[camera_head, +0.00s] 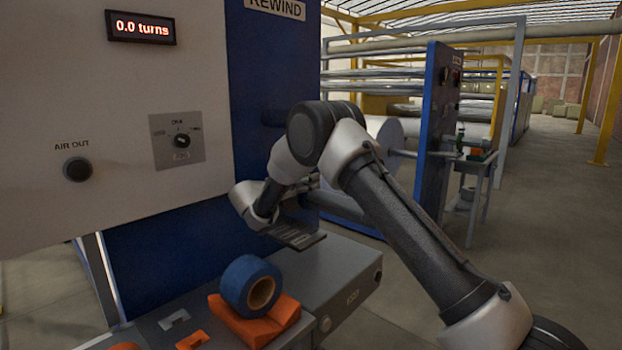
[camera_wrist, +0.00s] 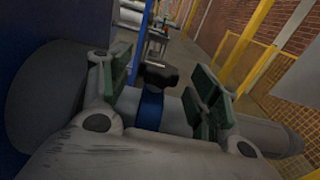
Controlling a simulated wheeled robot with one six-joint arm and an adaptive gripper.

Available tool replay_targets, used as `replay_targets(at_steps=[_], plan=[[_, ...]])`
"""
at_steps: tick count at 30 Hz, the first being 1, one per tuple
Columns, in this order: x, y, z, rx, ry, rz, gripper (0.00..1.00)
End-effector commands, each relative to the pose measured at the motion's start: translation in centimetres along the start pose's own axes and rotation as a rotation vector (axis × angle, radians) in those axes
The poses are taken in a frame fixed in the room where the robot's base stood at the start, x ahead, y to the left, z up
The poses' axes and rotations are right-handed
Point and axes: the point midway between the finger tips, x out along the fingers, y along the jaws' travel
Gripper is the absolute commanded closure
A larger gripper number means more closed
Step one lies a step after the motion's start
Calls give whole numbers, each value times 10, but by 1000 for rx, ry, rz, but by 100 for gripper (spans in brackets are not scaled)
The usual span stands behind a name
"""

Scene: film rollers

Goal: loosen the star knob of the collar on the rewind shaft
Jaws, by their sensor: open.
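In the wrist view, the dark star knob (camera_wrist: 160,76) stands between the two green-padded fingers of my open gripper (camera_wrist: 166,68). I see a gap on both sides of the knob. Below it is the blue collar (camera_wrist: 150,108), around the grey rewind shaft (camera_wrist: 176,114), which runs across the view behind the fingers. In the head view, part of the shaft (camera_head: 342,207) shows under my arm. The knob, collar and fingers cannot be made out there.
A blue tape roll (camera_head: 250,284) sits on an orange holder (camera_head: 278,315) on the grey bench (camera_head: 350,283). The machine's blue panel (camera_head: 170,258) stands beside the shaft. The display (camera_head: 141,28) reads 0.0 turns. Floor at the right (camera_head: 545,230) is clear.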

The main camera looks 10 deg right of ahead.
Motion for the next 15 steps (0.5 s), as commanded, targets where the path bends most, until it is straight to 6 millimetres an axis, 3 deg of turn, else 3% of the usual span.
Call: replay_targets(at_steps=[6, 15], plan=[[25, 0, 0, 1, 0, -1, 38], [28, 0, 0, 1, 0, 1, 38]])
